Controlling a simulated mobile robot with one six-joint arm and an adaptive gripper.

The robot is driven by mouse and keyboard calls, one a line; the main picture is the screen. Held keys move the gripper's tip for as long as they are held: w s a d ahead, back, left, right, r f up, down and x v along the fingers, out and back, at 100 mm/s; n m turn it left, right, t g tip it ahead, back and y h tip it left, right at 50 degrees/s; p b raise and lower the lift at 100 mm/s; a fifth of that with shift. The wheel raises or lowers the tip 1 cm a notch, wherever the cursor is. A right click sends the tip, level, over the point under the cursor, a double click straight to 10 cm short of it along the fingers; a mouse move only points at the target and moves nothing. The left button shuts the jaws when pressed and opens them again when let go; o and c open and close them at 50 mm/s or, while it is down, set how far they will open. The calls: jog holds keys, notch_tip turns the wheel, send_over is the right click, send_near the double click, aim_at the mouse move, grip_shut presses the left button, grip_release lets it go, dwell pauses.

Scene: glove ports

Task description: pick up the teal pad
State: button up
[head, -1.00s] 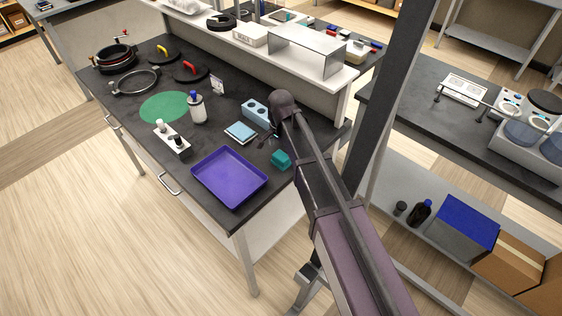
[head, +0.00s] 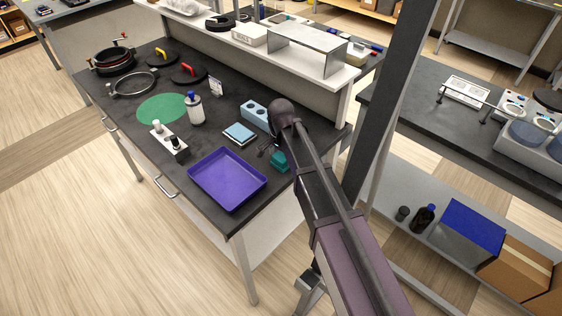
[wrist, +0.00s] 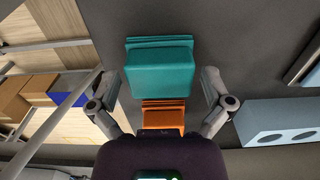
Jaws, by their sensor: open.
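The teal pad (head: 279,161) is a small block near the right end of the dark bench, partly beside my arm in the head view. In the wrist view the teal pad (wrist: 160,72) is large, with a stepped edge at its top. My gripper (wrist: 160,88) is open, its two fingers apart on the left and right of the teal pad. I see gaps between the fingers and the pad. Whether the fingers are level with the pad is unclear.
An orange block (wrist: 163,116) lies close to the teal pad, partly hidden by my gripper's body. A light blue block with holes (wrist: 280,122) is to the right. A purple tray (head: 228,180) and a light blue stack (head: 239,134) stand nearby. A shelf wall rises behind.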

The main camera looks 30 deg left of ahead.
aim_at(281, 156)
jog(key=c, duration=0.9)
jog(key=shift+r, duration=0.1)
notch_tip(281, 156, up, 3)
jog(key=p, duration=0.3)
jog(key=shift+r, duration=0.1)
jog(key=shift+s+d+r+p, duration=0.15)
jog(key=shift+r+p, duration=0.2)
jog(key=shift+p, duration=0.2)
jog(key=s+d, duration=0.8)
jog(key=s, duration=0.5)
jog(key=shift+s+r+p, duration=0.15)
jog(key=shift+r+p, duration=0.3)
